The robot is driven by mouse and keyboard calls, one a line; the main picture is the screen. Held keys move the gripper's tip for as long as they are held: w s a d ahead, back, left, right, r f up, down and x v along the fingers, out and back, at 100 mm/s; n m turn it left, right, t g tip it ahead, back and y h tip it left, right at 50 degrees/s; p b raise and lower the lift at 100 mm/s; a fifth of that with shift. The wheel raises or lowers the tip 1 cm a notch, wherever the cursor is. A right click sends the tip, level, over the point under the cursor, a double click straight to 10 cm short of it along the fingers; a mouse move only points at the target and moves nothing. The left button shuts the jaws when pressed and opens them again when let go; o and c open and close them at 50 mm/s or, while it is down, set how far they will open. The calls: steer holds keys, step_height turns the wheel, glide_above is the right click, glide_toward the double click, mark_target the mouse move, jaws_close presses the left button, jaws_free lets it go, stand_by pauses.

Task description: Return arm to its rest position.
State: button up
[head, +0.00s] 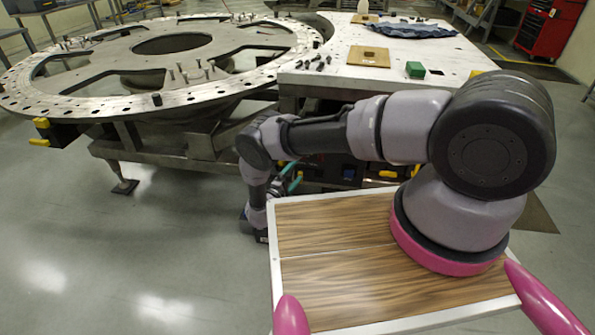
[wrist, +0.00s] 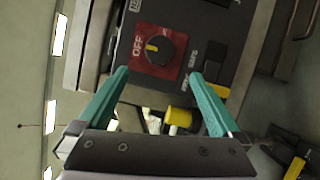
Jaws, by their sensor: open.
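My gripper (wrist: 160,76) is open, with its two teal fingers spread and nothing between the tips. It faces a dark control box with a black dial (wrist: 160,48) on a red panel marked OFF, with a yellow stripe on the dial. I cannot tell the exact gap between tips and panel. In the head view my arm reaches left from its pink-ringed base and bends down. Its teal fingers (head: 292,178) show below the table edge, partly hidden behind the arm.
A large round turret plate (head: 120,106) with upright bolts stands at left. A white table (head: 310,78) beside it holds a green block (head: 415,69), a wooden piece (head: 368,57) and a blue cloth (head: 400,30). A red tool cabinet (head: 548,28) stands back right. The floor at left is clear.

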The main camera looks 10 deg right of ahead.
steer(key=shift+r, duration=0.1)
